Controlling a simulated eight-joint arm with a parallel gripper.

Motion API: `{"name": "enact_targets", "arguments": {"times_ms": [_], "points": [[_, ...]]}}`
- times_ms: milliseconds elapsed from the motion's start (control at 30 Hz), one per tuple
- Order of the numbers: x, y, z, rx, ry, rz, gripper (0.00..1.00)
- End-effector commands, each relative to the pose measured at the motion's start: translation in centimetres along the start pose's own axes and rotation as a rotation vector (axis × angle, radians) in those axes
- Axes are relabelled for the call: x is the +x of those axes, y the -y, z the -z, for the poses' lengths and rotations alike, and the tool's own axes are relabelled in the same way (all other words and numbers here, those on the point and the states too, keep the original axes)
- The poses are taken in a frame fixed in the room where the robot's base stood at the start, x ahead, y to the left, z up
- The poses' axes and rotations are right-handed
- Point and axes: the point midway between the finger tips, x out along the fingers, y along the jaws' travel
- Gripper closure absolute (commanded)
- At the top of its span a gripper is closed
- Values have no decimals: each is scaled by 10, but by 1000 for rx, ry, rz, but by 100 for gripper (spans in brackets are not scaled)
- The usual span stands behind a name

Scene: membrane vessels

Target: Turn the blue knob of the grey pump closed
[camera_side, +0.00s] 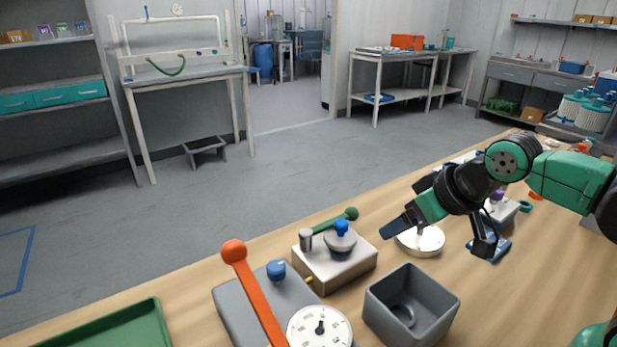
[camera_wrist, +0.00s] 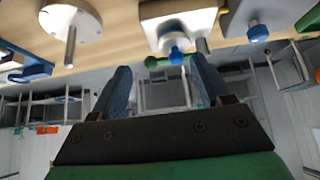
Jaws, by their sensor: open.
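The grey pump (camera_side: 235,310) stands at the front of the table, with an orange lever (camera_side: 258,300) and a white dial (camera_side: 320,328). Its blue knob (camera_side: 276,270) sits on top near the back; it also shows at the upper right of the wrist view (camera_wrist: 258,33). My gripper (camera_side: 390,230) is open and empty, up and to the right of the pump, apart from the knob. Its two blue fingers also show in the wrist view (camera_wrist: 160,75), with nothing between them but the distant room.
A pale box (camera_side: 330,268) with another blue knob (camera_side: 341,228) and a green lever (camera_side: 340,216) stands between my gripper and the pump. A grey bin (camera_side: 440,312) is in front, a white disc base (camera_side: 425,242) near my gripper, a green tray (camera_side: 115,330) front left.

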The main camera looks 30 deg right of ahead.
Motion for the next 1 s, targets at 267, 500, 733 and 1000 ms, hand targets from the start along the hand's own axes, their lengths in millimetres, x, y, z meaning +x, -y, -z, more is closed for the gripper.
{"name": "enact_targets", "arguments": {"times_ms": [267,500,733,1000], "points": [[0,18,23,-195,89,43,30],[16,70,62,-664,282,170,30],[47,125,76,-1086,437,321,30],[68,157,72,-1319,516,422,30]]}}
